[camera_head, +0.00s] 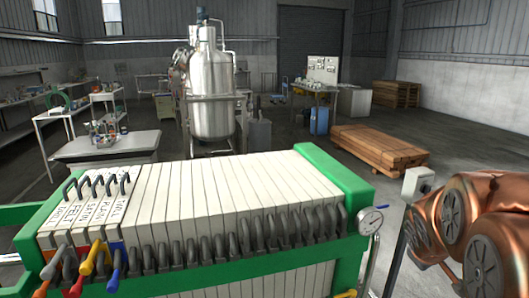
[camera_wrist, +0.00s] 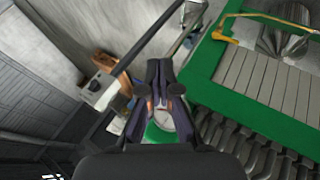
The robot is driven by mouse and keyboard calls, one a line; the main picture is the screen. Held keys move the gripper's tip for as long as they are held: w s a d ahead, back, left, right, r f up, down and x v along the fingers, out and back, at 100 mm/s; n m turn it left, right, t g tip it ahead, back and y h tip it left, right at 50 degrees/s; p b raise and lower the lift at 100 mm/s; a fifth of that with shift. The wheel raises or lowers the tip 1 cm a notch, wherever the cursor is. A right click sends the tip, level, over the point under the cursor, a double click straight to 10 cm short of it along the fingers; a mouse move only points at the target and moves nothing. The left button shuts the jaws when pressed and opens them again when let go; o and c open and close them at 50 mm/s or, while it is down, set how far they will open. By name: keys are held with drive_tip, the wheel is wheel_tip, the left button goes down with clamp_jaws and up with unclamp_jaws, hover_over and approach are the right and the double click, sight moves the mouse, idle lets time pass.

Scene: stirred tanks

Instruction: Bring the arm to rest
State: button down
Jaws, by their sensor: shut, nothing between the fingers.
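My gripper (camera_wrist: 158,72) shows in the wrist view with its two dark fingers together and nothing held between them. It is beside the green-framed filter press, whose green frame (camera_wrist: 205,85) is to its right in that view. In the head view the press, with its row of white plates (camera_head: 215,195), fills the front. My copper-coloured arm links (camera_head: 465,230) are folded at the right edge of the head view. My gripper is not visible in the head view.
A pressure gauge (camera_head: 370,222) stands at the press's right corner. A grey box on a post (camera_head: 418,183) is close to my arm. Coloured valve handles (camera_head: 97,258) stick out at the front left. A steel tank (camera_head: 212,95) and stacked timber (camera_head: 380,149) are behind, with open floor between.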

drive_tip(key=s+a+m+g+y+p, duration=0.3)
drive_tip(key=s+a+g+y, duration=0.2)
drive_tip(key=s+a, duration=1.9)
drive_tip(key=s+f+g, duration=0.1)
drive_tip(key=s+g, duration=0.1)
drive_tip(key=s, duration=0.2)
